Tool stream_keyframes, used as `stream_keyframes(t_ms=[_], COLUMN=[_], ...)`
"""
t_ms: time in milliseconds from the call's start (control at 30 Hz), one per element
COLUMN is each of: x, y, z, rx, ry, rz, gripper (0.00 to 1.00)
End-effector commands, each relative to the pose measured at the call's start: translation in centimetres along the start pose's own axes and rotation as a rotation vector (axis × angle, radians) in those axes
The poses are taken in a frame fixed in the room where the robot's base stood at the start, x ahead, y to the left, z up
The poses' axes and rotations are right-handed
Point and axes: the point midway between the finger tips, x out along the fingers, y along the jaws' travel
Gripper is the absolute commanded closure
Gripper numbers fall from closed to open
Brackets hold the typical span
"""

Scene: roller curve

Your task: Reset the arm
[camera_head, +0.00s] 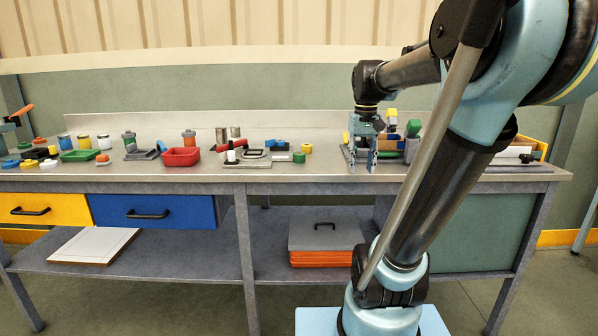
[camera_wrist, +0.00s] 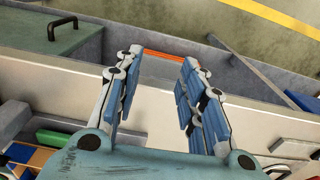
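My gripper (camera_head: 362,164) hangs fingers down near the front edge of the workbench (camera_head: 205,187), left of the right-hand group of parts. In the wrist view my gripper (camera_wrist: 162,62) has its two blue-padded fingers spread apart with nothing between them. The pale bench edge (camera_wrist: 60,72) passes behind the fingers. My arm rises on the right side of the head view and hides part of the bench's right end.
A red bin (camera_head: 181,157), a green tray (camera_head: 79,155) and several small parts stand on the bench left and middle. Yellow (camera_head: 45,208) and blue (camera_head: 170,212) drawers sit below. A lidded orange box (camera_head: 325,258) is on the shelf.

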Motion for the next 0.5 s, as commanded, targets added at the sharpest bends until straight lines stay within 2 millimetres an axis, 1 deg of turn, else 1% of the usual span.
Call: stream_keyframes(t_ms=[33, 100, 267, 500], x=[1.3, 2.9, 6.9, 13.5], y=[0.0, -0.1, -0.2, -0.3], z=[1.4, 3.1, 6.7, 11.6], rx=[-0.001, -0.001, -0.003, -0.005], ry=[0.013, 0.030, 0.071, 0.130], rz=[0.000, 0.000, 0.001, 0.002], gripper=[0.63, 0.63, 0.63, 0.63])
